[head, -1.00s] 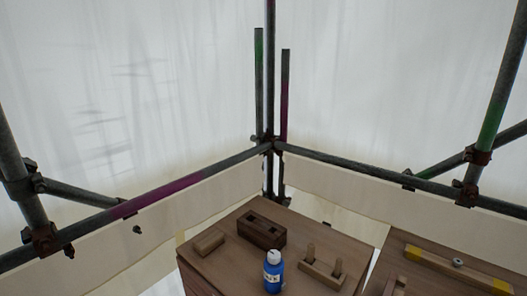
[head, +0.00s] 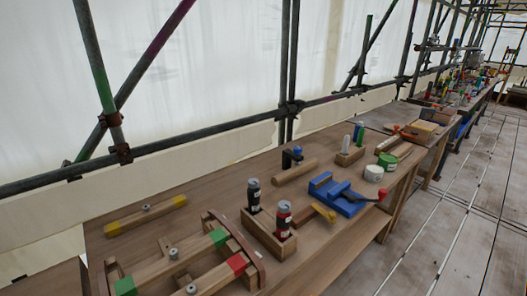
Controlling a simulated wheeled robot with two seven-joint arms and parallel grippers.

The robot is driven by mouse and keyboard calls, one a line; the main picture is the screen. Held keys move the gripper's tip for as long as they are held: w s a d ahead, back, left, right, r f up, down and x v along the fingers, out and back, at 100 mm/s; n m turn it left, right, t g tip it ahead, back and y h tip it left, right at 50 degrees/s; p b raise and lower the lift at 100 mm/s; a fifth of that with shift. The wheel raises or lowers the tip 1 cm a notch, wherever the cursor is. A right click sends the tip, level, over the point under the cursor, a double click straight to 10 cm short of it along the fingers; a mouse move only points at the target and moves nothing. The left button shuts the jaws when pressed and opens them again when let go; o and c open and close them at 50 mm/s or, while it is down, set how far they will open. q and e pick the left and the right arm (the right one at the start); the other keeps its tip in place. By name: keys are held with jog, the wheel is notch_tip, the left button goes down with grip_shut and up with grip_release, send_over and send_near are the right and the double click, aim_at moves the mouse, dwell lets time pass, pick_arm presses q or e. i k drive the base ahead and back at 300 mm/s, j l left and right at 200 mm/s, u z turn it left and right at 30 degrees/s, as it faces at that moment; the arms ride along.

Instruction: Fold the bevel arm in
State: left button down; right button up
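I cannot tell for certain which thing is the bevel. Neither of my grippers is in view.
The wooden bench (head: 205,182) also bears a block with two dark bottles (head: 268,238), a blue vise (head: 337,196) with a red-knobbed handle, and white and green round tins (head: 387,162). Scaffold poles (head: 288,70) stand behind. Bare planks (head: 440,215) form a clear floor at right.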

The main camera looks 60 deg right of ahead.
aim_at(330, 216)
jog(key=z, duration=2.55)
